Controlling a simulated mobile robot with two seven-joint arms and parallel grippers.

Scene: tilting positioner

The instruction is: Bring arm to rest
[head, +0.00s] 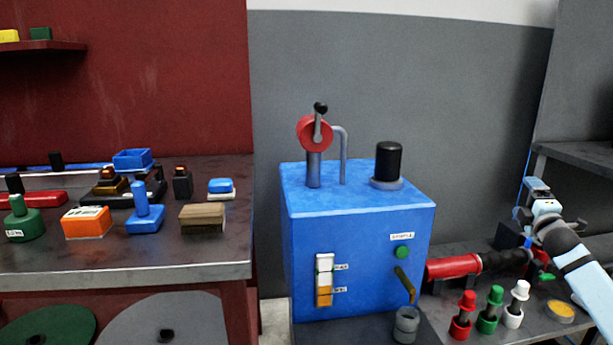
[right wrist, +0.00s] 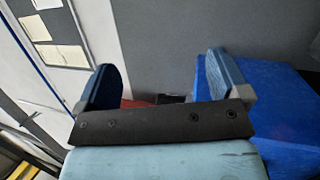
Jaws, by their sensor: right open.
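My right gripper (head: 533,197) is at the right side of the head view, on my pale blue and dark arm. It is to the right of the blue machine (head: 360,250) and clear of it. In the right wrist view the two blue fingers of the gripper (right wrist: 157,85) stand wide apart with nothing between them. The blue machine (right wrist: 290,105) also shows at the right of the right wrist view, behind one finger. My left gripper is in neither view.
A red cylinder (head: 453,267) lies beside the machine. Red, green and white-topped pieces (head: 488,315) stand below my right arm, near a yellow dish (head: 560,311). A metal bench (head: 130,268) with several tools is at left. A dark shelf (head: 580,152) is behind the gripper.

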